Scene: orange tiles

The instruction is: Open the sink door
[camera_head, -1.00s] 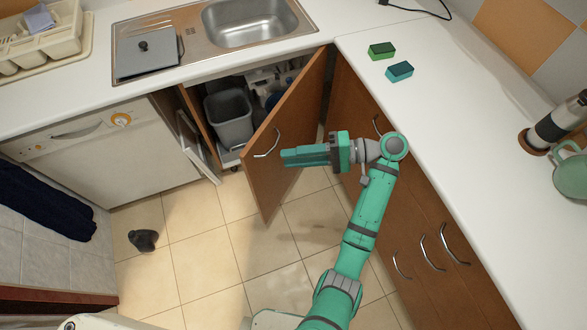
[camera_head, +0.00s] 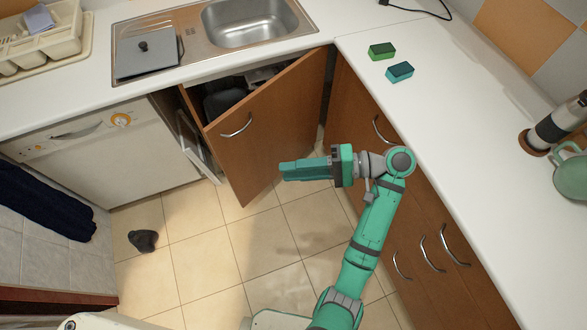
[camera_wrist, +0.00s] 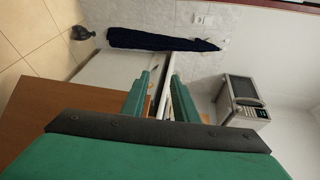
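The brown sink door (camera_head: 270,115) stands partly open under the steel sink (camera_head: 250,22), hinged on its right side. Its curved metal handle (camera_head: 236,127) is on the outer face near the free left edge. A dark gap shows above the door, with part of a grey bin (camera_head: 222,103) inside. My gripper (camera_head: 284,171) points left in front of the lower part of the door, below and right of the handle. In the wrist view its two green fingers (camera_wrist: 160,98) are apart with nothing held between them. Whether they touch the door cannot be told.
A white dishwasher (camera_head: 110,160) stands left of the sink cabinet. Brown drawers with metal handles (camera_head: 432,254) line the right side, close to my arm. A dark object (camera_head: 143,240) lies on the tiled floor. Two sponges (camera_head: 390,60) lie on the white counter.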

